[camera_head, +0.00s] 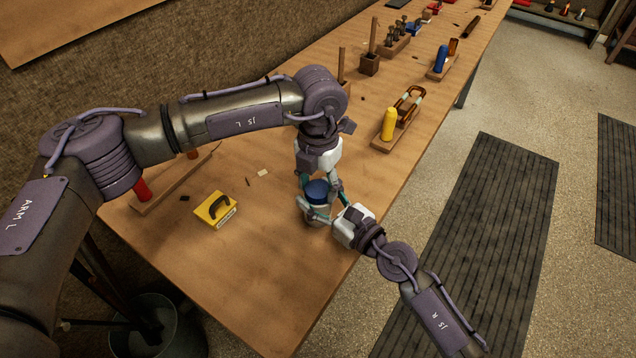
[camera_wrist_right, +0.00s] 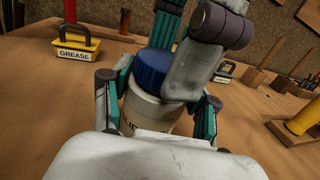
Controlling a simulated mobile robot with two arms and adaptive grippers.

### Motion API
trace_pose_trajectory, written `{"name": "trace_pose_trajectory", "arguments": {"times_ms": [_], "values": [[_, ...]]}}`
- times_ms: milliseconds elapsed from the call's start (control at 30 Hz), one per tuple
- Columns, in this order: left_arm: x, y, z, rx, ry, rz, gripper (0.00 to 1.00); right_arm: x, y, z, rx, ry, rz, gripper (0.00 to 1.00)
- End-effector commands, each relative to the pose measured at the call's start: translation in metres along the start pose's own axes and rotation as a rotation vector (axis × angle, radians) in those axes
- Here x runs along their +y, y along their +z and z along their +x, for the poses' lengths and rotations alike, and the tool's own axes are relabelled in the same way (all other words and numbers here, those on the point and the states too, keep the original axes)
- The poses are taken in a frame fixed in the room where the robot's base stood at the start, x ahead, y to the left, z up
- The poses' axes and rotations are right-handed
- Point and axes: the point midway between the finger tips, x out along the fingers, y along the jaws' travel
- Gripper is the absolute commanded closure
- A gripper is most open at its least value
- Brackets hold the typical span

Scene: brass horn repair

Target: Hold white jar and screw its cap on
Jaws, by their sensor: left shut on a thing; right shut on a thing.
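The white jar (camera_wrist_right: 148,112) stands upright on the wooden bench, with dark lettering partly hidden by my right gripper. Its blue cap (camera_head: 317,189) sits on top of the jar and also shows in the right wrist view (camera_wrist_right: 152,68). My right gripper (camera_head: 326,212) is shut around the jar's body from the right, a finger on each side. My left gripper (camera_head: 318,182) comes down from above and is shut on the cap. Its fingers hide part of the cap, so I cannot tell how far the cap is threaded.
A yellow grease box (camera_head: 215,211) with a black handle sits left of the jar. A yellow bottle (camera_head: 388,124) stands on a wooden tray farther back. Wooden blocks and tools line the bench's far part. The bench's front edge is close to the jar.

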Motion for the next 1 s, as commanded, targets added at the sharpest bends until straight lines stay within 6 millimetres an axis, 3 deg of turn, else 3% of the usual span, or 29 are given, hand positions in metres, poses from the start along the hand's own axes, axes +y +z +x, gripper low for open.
{"name": "trace_pose_trajectory", "arguments": {"times_ms": [667, 700, 800, 1000], "values": [[0.0003, 0.0004, -0.0004, -0.001, 0.000, -0.001, 0.59, 0.0001, 0.0000, 0.0000, 0.000, 0.000, 0.000, 1.00], [0.0003, 0.0004, -0.0004, -0.001, 0.000, -0.001, 0.39, 0.0001, 0.0000, 0.0000, 0.000, 0.000, 0.000, 1.00], [0.0002, 0.0004, -0.0005, -0.001, 0.000, -0.001, 0.22, 0.0001, -0.0001, 0.0000, 0.000, 0.000, 0.000, 1.00], [0.0002, 0.0003, -0.0004, -0.001, 0.000, -0.001, 0.20, 0.0000, -0.0001, 0.0000, 0.000, 0.000, 0.000, 1.00]]}}
